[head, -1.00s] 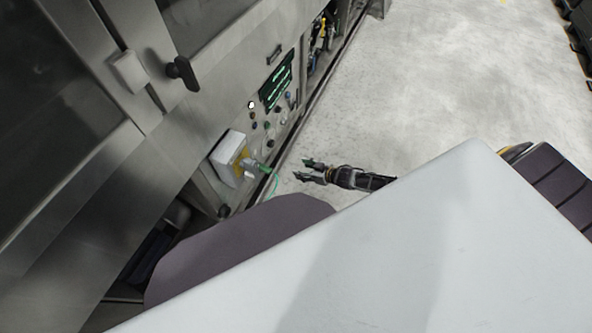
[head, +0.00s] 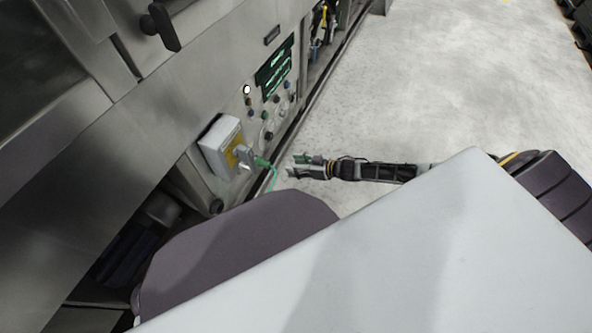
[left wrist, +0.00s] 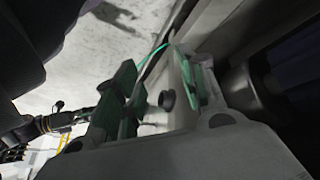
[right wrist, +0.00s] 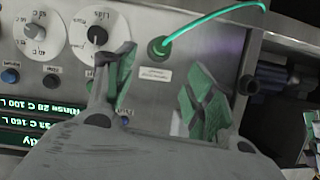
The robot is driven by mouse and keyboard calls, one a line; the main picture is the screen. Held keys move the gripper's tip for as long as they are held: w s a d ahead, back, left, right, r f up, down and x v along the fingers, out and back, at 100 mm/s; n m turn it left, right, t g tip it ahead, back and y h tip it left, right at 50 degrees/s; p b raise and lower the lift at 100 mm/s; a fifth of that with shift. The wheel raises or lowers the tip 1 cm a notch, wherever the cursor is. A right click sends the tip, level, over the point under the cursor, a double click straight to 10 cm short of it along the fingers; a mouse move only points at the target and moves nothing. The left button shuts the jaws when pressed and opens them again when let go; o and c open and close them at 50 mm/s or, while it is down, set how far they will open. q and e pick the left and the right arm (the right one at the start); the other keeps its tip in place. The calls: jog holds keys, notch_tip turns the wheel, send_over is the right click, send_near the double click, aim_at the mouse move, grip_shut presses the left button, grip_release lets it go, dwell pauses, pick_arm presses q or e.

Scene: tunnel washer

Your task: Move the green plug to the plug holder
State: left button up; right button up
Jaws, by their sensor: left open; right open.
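The green plug (head: 262,162) sits at the right side of a white box with a yellow label (head: 220,145) on the washer's steel front. A green cable hangs from it. The cable also shows in the right wrist view (right wrist: 205,20), running to a green-ringed round fitting (right wrist: 158,48). My right gripper (head: 300,166) is open and empty, to the right of the plug and apart from it. My left gripper (left wrist: 160,85) is open and empty in the left wrist view; it is hidden in the head view. I cannot tell which part is the plug holder.
The control panel has a green-lit display (head: 274,66), buttons and dials (right wrist: 98,30) close to the right gripper. A dark round knob (left wrist: 166,99) shows between the left fingers. Clear floor (head: 440,80) lies to the right of the washer.

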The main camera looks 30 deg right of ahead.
aim_at(270, 164)
pick_arm(q)
jog(key=shift+r, duration=0.2)
pick_arm(e)
jog(key=shift+s+a, duration=0.1)
pick_arm(q)
jog(key=shift+f, duration=0.1)
pick_arm(e)
jog(key=shift+a+f, duration=0.1)
jog(key=shift+f, duration=0.05)
jog(key=b+x, duration=0.5)
jog(key=x, duration=0.6)
pick_arm(q)
notch_tip(270, 164, down, 8)
jog(key=d+t+h+b, duration=0.1)
jog(key=shift+w+d+f+n+t, duration=0.2)
jog(key=shift+w+d+n+t, duration=0.05)
jog(key=shift+d+n+t, duration=0.1)
pick_arm(e)
jog(key=shift+x, duration=1.35)
grip_shut()
